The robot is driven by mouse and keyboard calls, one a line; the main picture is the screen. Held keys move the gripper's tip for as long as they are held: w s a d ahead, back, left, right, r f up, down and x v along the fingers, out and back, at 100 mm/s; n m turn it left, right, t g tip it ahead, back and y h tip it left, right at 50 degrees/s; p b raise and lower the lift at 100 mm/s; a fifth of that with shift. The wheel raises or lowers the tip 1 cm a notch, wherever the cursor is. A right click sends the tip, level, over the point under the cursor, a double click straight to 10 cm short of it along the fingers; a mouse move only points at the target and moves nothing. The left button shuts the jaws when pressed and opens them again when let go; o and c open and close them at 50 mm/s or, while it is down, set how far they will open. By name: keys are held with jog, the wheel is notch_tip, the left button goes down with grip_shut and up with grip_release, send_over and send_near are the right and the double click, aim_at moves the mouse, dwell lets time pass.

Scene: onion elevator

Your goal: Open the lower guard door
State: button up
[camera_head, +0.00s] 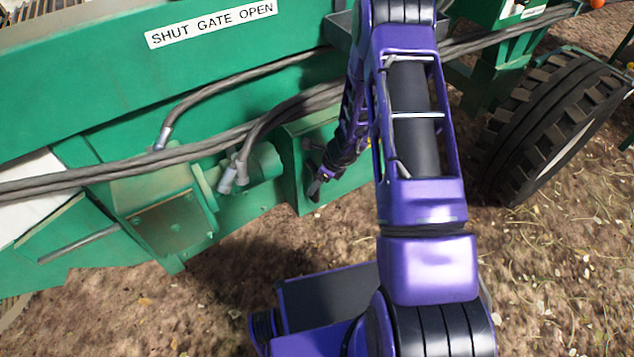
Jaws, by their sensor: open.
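My gripper (317,187) is small in the view, in front of a green box-shaped guard (292,178) low on the green machine. The gripper is open, and its fingers point down and left near the guard's front face. I cannot tell whether they touch it. My purple arm hides the right part of the guard. No hinge or latch can be made out clearly, so I cannot tell for certain that this is the lower guard door. The guard looks closed from here.
Grey hoses (210,145) run across the machine above the guard. A green housing with a brownish plate (172,222) sits to the left. A large black tyre (550,125) stands at the right. The dirt ground (130,310) below is open.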

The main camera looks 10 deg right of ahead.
grip_shut()
dwell(1.4)
